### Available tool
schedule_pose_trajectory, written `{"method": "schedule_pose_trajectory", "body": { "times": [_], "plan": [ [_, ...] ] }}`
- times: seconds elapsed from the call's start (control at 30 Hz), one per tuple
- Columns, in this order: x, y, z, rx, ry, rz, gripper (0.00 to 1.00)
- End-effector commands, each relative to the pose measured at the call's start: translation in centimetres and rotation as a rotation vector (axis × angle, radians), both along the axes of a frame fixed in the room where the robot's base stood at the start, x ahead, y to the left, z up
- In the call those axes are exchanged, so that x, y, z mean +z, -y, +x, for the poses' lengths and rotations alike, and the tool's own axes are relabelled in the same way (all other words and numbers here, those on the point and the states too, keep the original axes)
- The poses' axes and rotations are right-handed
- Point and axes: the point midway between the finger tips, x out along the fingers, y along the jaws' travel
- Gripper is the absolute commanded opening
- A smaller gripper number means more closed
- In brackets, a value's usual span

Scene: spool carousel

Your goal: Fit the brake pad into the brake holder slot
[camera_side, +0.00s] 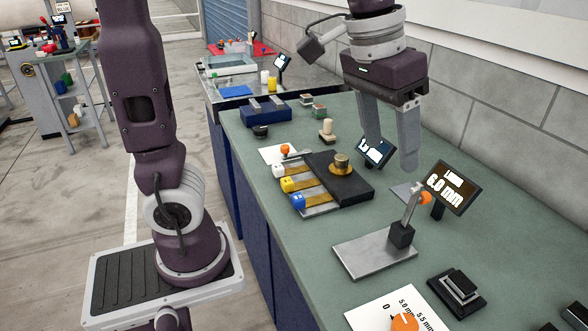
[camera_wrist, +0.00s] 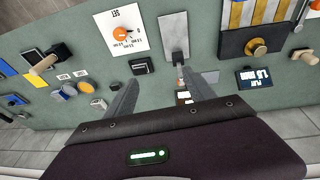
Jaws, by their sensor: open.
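I cannot tell for sure which part is the brake pad or which is the brake holder. A black square block with a grey raised top (camera_side: 457,288) lies on the bench at the lower right; it also shows in the wrist view (camera_wrist: 143,67). A metal plate (camera_side: 372,256) carries a black post with an orange knob behind that block, also seen in the wrist view (camera_wrist: 174,36). My gripper (camera_side: 391,153) is open and empty above the bench, behind the plate and beside the spool unit. In the wrist view its fingers (camera_wrist: 160,78) are spread wide with nothing between them.
A black spool unit (camera_side: 352,190) has a brass spool and white, yellow and blue tabs. A 6.0 mm screen (camera_side: 449,187) stands near the post. A dial card (camera_side: 372,319) lies at the front. A blue slotted block (camera_side: 266,113) sits farther back.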

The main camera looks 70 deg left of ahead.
Motion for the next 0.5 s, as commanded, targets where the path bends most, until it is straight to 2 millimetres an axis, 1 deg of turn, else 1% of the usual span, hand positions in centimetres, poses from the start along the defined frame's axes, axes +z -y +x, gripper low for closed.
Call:
{"method": "schedule_pose_trajectory", "body": {
  "times": [0.03, 0.07, 0.1, 0.2, 0.3, 0.33, 0.4, 0.5],
  "plan": [
    [0.4, -1.4, -3.4, 0.004, 0.053, 0.004, 0.63],
    [0.2, -2.1, -5.3, 0.004, 0.083, 0.01, 0.63],
    [-0.3, -2.9, -7.7, 0.003, 0.119, 0.022, 0.63],
    [-2.2, -4.1, -11.9, 0.002, 0.189, 0.057, 0.63],
    [-3.8, -4.6, -14.1, 0.001, 0.227, 0.08, 0.63],
    [-4.1, -4.6, -14.5, 0.0, 0.232, 0.084, 0.63],
    [-4.4, -4.7, -14.8, -0.001, 0.238, 0.09, 0.63],
    [-4.4, -4.7, -14.8, -0.001, 0.237, 0.09, 0.63]
  ]
}}
